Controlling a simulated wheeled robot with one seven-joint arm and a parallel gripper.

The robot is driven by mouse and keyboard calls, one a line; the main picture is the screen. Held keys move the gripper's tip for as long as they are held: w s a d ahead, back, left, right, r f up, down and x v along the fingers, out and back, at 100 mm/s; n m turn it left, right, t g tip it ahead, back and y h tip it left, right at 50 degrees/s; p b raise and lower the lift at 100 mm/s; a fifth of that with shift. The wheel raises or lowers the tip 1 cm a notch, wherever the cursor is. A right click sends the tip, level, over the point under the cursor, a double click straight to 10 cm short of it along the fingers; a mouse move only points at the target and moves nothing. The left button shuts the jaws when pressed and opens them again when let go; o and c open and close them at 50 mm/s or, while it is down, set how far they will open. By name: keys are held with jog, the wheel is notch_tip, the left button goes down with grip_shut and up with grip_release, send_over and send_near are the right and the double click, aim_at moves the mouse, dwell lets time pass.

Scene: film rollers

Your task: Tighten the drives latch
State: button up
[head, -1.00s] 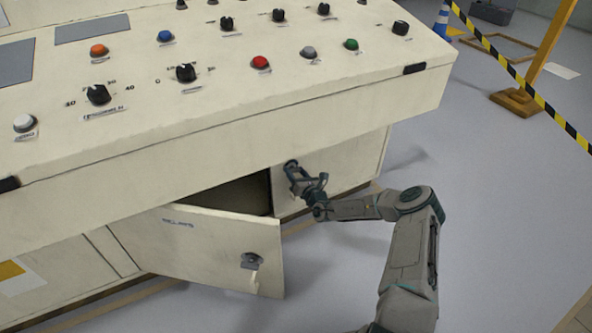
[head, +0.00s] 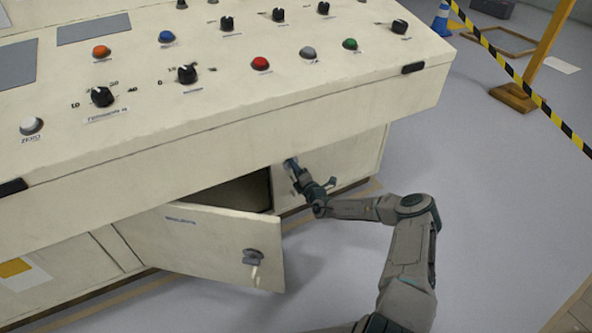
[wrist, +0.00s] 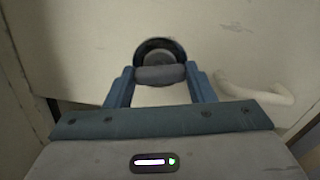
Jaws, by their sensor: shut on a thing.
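The latch (wrist: 160,52) on the right cabinet door has a round dark rim and a grey grip bar across its lower part. My gripper (wrist: 160,74) has its two blue fingers on either side of that bar and is shut on it. In the head view my gripper (head: 296,168) is at the upper left part of the right door (head: 345,162), under the console overhang. The latch is mostly hidden there. No label naming this latch is readable.
The left door (head: 200,245) stands open with its own latch (head: 254,257), close to my arm's left. A pale curved handle (wrist: 262,94) is right of my gripper. The console overhang (head: 300,120) is just above. Floor to the right is clear up to a striped barrier (head: 520,82).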

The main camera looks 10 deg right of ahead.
jog(key=shift+a+m, duration=0.1)
jog(key=shift+m, duration=1.1)
jog(key=o, duration=1)
jog(key=p+v, duration=0.4)
jog(key=v, duration=1)
